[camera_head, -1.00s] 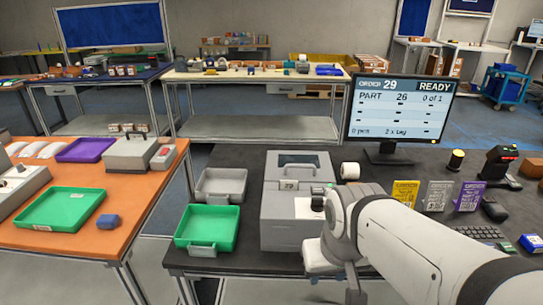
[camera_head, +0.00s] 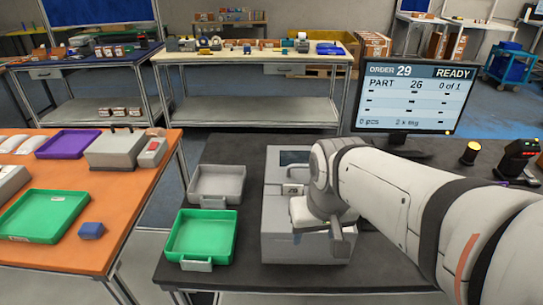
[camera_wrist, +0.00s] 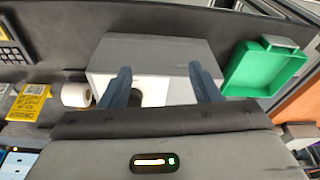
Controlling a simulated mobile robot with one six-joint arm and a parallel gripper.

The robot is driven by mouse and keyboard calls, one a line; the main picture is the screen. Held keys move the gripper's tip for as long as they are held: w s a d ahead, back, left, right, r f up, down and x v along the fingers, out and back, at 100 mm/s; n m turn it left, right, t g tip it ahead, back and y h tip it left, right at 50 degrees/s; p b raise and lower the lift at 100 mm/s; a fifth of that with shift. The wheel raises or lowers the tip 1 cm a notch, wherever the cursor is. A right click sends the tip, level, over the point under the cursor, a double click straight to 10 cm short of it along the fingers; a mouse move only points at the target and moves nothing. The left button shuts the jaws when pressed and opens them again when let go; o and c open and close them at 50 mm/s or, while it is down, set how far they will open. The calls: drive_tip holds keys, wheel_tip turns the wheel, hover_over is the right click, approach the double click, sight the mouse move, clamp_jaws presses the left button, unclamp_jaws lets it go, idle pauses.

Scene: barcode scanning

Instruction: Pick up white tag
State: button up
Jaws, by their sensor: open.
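The white tag (camera_wrist: 155,90) shows in the wrist view as a plain white patch at the grey printer (camera_wrist: 140,52), between my gripper's fingers. My gripper (camera_wrist: 162,85) is open, with one dark finger on each side of the tag; I cannot tell whether either finger touches it. In the head view the printer (camera_head: 281,222) stands on the dark table, and my arm covers its right part.
A green tray (camera_head: 233,240) and a grey tray (camera_head: 218,198) lie left of the printer. A white roll (camera_wrist: 76,95) and a yellow card (camera_wrist: 30,102) are beside it in the wrist view. A monitor (camera_head: 415,100) stands behind my arm.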

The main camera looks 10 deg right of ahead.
drive_tip(key=o, duration=0.3)
drive_tip(key=shift+m+g, duration=0.4)
drive_tip(key=shift+g, duration=0.2)
drive_tip(key=w+r, duration=0.1)
drive_tip(key=w, duration=0.2)
drive_tip(key=w+r+p, duration=0.1)
drive_tip(key=w+r, duration=0.1)
drive_tip(key=w, duration=0.1)
drive_tip(key=w+r+p, duration=0.1)
drive_tip(key=w, duration=0.2)
drive_tip(key=shift+d+r, duration=0.1)
drive_tip(key=shift+r, duration=0.15)
drive_tip(key=shift+m+g, duration=0.6)
drive_tip(key=w, duration=0.3)
drive_tip(key=w+p, duration=0.1)
drive_tip(key=w, duration=0.2)
drive_tip(key=w+r+p, duration=0.1)
drive_tip(key=w, duration=0.2)
drive_tip(key=shift+d, duration=0.15)
drive_tip(key=f, duration=0.2)
drive_tip(key=f+p, duration=0.1)
drive_tip(key=f, duration=0.4)
drive_tip(key=shift+a+f+p, duration=0.4)
drive_tip(key=shift+c, duration=0.3)
drive_tip(key=c, duration=1.2)
